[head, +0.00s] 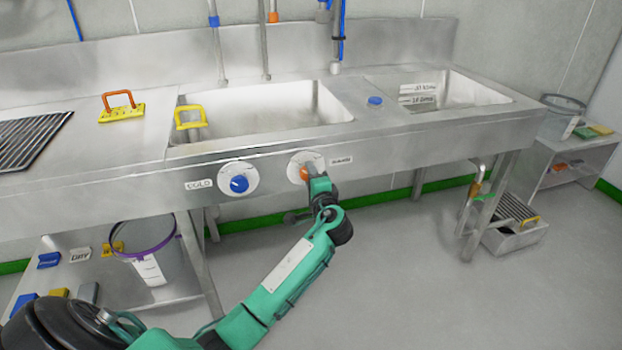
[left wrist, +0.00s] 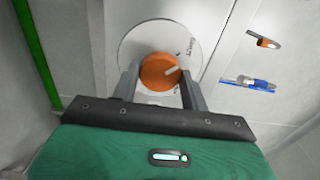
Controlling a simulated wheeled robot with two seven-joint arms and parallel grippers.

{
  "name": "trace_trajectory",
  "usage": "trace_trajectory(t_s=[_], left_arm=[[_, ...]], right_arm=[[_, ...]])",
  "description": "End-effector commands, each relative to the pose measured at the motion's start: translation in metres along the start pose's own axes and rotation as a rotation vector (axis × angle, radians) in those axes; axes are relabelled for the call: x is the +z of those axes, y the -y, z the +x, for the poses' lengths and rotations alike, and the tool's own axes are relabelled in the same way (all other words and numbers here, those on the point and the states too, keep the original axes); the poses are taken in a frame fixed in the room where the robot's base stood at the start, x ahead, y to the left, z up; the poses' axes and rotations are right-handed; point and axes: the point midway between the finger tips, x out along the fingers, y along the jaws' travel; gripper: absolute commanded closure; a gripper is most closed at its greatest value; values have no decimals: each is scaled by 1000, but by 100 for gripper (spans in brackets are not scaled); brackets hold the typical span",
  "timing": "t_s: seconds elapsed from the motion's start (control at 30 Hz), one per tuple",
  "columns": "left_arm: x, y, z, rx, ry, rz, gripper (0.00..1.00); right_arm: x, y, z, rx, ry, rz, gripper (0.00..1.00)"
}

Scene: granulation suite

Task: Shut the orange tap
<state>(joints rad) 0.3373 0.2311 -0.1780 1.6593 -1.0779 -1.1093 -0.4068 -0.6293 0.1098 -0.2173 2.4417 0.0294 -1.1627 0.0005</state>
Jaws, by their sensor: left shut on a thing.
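The orange tap (head: 304,173) is a round knob on a white dial plate (head: 304,159) on the front panel of the steel sink. In the left wrist view the orange tap (left wrist: 160,72) has a pale pointer mark, which slants up to the right. My left gripper (head: 311,178) is at the knob, its two fingers (left wrist: 159,82) on either side of it, shut on it. In the head view the gripper hides part of the knob. My right gripper is not in view.
A blue knob (head: 239,184) marked COLD sits left of the orange one. The steel sink (head: 420,135) spans the wall. A shelf with a bucket (head: 150,250) is below left.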

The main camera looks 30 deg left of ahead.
Motion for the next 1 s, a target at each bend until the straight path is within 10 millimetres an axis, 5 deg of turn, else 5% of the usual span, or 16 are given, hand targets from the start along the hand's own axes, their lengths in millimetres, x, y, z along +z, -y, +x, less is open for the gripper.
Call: trace_trajectory(t_s=[0.13, 0.17, 0.27, 0.67, 1.0], left_arm=[[0, -3, -1, 6, 1, 1, 78], [0, -3, -1, 6, 1, 1, 53], [0, -3, -1, 5, 0, 1, 34], [0, -1, -8, 3, -1, 1, 33], [0, -2, -78, 6, -2, -1, 33]], right_arm=[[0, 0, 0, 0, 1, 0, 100], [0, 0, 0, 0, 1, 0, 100], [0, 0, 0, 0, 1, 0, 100], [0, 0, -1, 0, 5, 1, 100], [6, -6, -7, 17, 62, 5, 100]])
